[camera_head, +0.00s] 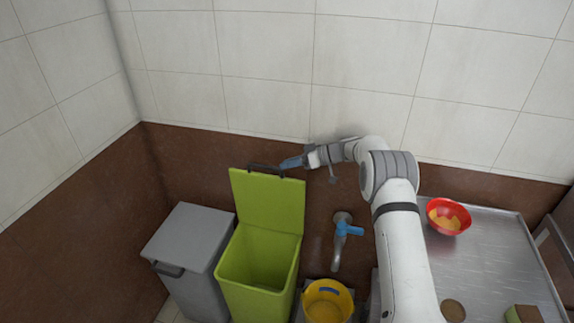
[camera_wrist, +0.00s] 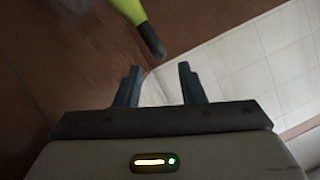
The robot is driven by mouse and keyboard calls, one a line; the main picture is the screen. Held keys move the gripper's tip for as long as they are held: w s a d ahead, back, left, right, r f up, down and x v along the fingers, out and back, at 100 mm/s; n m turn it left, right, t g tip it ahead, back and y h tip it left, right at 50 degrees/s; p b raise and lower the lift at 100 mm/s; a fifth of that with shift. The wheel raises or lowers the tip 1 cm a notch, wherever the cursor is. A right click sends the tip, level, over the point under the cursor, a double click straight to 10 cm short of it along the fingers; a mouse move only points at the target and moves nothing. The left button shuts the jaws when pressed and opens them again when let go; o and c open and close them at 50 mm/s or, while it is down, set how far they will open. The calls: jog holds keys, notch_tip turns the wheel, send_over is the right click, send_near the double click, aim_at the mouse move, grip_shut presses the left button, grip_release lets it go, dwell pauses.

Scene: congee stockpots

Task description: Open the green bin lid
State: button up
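The green bin (camera_head: 259,259) stands in the head view left of centre, and its inside shows from above. Its green lid (camera_head: 268,202) stands upright at the back, with a dark handle (camera_head: 266,170) on its top edge. My gripper (camera_head: 284,164) is beside the right end of the handle. In the wrist view, my gripper (camera_wrist: 158,86) has its two fingers apart with nothing between them. The lid's green edge (camera_wrist: 128,9) and the dark handle end (camera_wrist: 152,40) show beyond the fingers, apart from them.
A grey lidded bin (camera_head: 188,250) stands left of the green one. A yellow bucket (camera_head: 327,301) sits below a blue-handled tap (camera_head: 346,229) on the right. A steel table (camera_head: 490,260) at right holds a red bowl (camera_head: 449,217). The tiled wall is close behind my gripper.

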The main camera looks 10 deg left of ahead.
jog(key=shift+c, duration=0.3)
